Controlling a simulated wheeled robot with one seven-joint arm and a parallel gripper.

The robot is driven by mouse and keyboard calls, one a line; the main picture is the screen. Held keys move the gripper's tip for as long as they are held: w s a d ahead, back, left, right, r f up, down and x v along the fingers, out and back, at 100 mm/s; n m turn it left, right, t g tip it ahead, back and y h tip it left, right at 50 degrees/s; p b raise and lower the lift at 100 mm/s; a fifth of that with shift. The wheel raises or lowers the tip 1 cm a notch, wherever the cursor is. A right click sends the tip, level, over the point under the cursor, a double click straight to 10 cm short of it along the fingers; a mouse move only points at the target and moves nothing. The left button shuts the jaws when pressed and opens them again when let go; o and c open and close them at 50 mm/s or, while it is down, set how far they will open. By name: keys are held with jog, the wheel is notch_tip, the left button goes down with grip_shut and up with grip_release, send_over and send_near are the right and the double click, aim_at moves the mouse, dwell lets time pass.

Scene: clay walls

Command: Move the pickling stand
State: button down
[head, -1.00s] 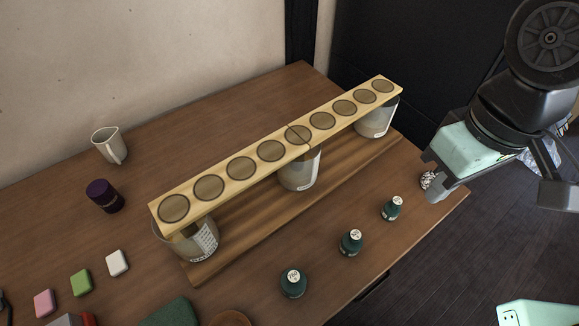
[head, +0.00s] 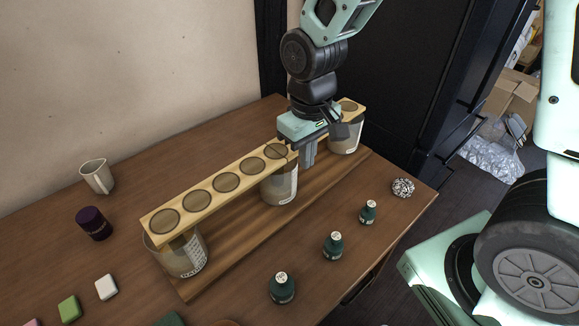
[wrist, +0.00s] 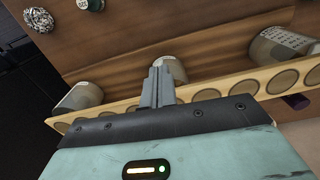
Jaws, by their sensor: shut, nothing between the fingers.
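The pickling stand is a long pale wooden bar (head: 202,200) with a row of round dark discs, lying across several glass jars on a brown wooden board (head: 222,255). One jar (head: 178,254) stands under the left end, one (head: 281,186) near the middle and one (head: 346,138) at the far end. My gripper (head: 308,160) is over the bar's far half, just beyond the middle jar, and hides part of it. Its fingers (wrist: 158,88) are shut together with nothing between them. In the wrist view the bar (wrist: 259,86) passes behind the fingers; I cannot tell whether they touch.
Several green bottles, one being this near one (head: 282,289), stand along the table's front. A crumpled silver ball (head: 402,187) lies at the right corner. A white pitcher (head: 97,176) and dark purple jar (head: 94,223) stand at left. A wall rises behind.

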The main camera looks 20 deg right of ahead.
aim_at(277, 175)
jog(key=w+a+f, duration=0.1)
jog(key=w+f, duration=0.2)
jog(key=f, duration=0.6)
jog(key=shift+w, duration=0.35)
